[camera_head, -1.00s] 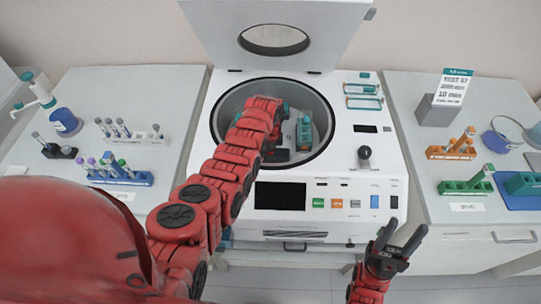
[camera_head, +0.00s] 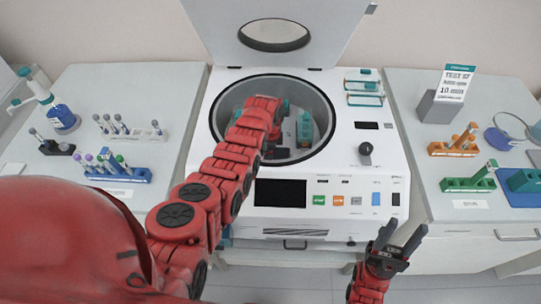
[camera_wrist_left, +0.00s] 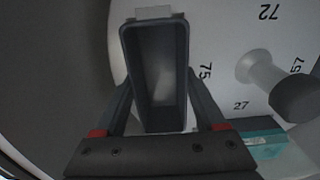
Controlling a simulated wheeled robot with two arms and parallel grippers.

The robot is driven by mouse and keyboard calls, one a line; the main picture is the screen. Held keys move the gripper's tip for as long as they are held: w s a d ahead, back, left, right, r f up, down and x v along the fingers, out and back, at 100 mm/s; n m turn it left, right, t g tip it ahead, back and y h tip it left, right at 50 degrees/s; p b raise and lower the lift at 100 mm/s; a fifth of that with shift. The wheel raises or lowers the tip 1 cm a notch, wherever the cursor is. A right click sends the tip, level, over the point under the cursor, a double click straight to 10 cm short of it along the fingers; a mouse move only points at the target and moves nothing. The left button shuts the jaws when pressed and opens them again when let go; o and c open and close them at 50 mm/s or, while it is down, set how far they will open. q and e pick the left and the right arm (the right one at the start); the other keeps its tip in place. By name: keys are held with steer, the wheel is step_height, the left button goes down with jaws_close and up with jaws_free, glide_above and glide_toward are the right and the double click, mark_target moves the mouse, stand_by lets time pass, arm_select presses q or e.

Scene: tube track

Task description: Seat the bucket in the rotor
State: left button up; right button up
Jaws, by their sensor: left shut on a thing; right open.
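My left arm reaches into the round chamber of the centrifuge (camera_head: 222,105). Its gripper is hidden behind my wrist in the head view. In the left wrist view my left gripper (camera_wrist_left: 160,88) is shut on a dark grey rectangular bucket (camera_wrist_left: 182,60), which is open and empty. The pale rotor (camera_wrist_left: 225,70) with printed numbers lies behind and right of the bucket, with a grey centre knob (camera_wrist_left: 262,70). I cannot tell whether the bucket touches the rotor. A teal-topped item (camera_wrist_left: 262,140) sits at lower right. My right gripper (camera_head: 400,240) is open and empty before the centrifuge.
The centrifuge lid (camera_head: 330,45) stands raised. Tube racks (camera_head: 118,173) stand on the left table, and orange (camera_head: 453,149) and green (camera_head: 468,185) racks on the right table. The chamber wall is close around my left wrist.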

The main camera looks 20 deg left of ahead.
arm_select(q)
steer(key=shift+s+f, duration=0.15)
steer(key=shift+f, duration=0.15)
